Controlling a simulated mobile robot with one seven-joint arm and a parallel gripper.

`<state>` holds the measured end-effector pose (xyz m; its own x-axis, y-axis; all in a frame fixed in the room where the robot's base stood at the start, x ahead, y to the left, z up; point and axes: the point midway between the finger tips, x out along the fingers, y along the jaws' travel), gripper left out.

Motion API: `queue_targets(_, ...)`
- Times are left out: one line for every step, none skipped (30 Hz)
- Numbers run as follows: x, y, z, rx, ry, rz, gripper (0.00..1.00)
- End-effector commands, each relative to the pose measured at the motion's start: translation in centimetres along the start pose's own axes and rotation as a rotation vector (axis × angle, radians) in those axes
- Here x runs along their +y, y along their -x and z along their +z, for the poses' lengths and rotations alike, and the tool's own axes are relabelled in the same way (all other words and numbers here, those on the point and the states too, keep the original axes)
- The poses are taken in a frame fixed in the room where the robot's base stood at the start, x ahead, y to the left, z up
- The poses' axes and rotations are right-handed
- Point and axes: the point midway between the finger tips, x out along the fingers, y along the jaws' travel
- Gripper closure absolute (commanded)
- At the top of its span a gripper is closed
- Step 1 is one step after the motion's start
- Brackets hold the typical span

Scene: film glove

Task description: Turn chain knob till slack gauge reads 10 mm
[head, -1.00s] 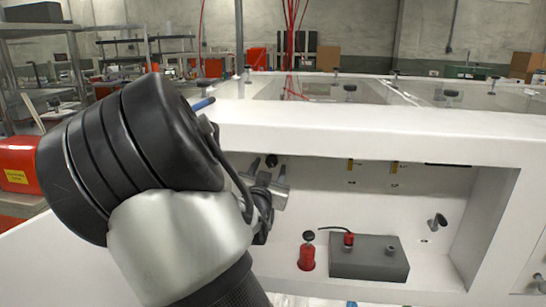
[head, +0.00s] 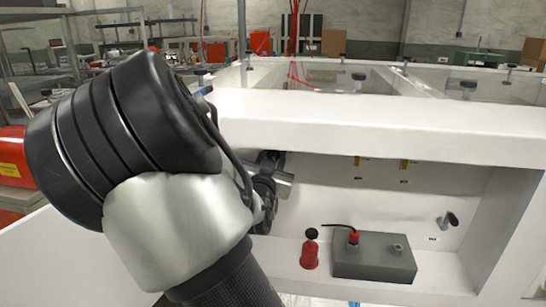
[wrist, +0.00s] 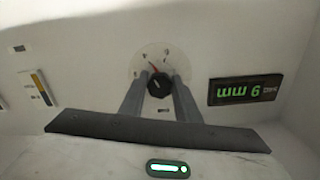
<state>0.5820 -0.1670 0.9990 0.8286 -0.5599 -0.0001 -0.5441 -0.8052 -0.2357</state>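The black chain knob (wrist: 158,86) sits on a round pale dial with a red pointer mark in the wrist view. The slack gauge (wrist: 245,89) is a dark panel with green digits to its right, upside down in this view; it appears to read 6 mm. My gripper (wrist: 161,78) has one grey finger on each side of the knob, with narrow gaps seeming to show, so it looks open; contact is hard to judge. In the head view, my arm hides the knob and gauge, and my gripper (head: 276,180) reaches into the white recess.
A grey box (head: 373,260) with a red plug and cable stands on the recess floor, beside a red black-topped item (head: 310,252). A black-handled fitting (head: 448,220) projects at the right. The white upper edge (head: 370,118) overhangs the recess.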

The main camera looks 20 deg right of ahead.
Motion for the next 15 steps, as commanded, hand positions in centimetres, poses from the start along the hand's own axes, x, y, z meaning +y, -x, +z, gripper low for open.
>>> queue_targets(0.00, 0.00, 0.00, 0.000, 0.000, 0.000, 0.79)
queue_targets(0.00, 0.00, 0.00, 0.000, 0.000, 0.000, 0.84)
queue_targets(0.00, 0.00, 0.00, 0.000, 0.000, 0.000, 0.91)
queue_targets(0.00, 0.00, 0.00, 0.000, 0.000, 0.000, 0.94)
queue_targets(0.00, -0.01, -0.02, 0.000, 0.001, 0.000, 0.94)
queue_targets(0.00, -0.01, -0.12, 0.000, 0.010, 0.001, 0.94)
queue_targets(-0.01, -0.02, -0.24, 0.000, 0.025, 0.001, 0.94)
queue_targets(-0.02, -0.03, -0.36, 0.000, 0.048, 0.001, 0.94)
queue_targets(-0.02, -0.03, -0.44, 0.000, 0.081, 0.002, 0.93)
queue_targets(-0.01, -0.03, -0.39, -0.001, 0.104, 0.002, 0.93)
queue_targets(0.01, -0.03, -0.35, -0.001, 0.124, 0.002, 0.93)
queue_targets(0.01, -0.03, -0.28, 0.000, 0.146, 0.001, 0.93)
queue_targets(0.00, -0.02, -0.21, 0.000, 0.155, 0.001, 0.93)
queue_targets(-0.01, -0.02, -0.15, 0.001, 0.162, 0.000, 0.93)
queue_targets(-0.01, -0.01, -0.08, 0.001, 0.164, 0.000, 0.93)
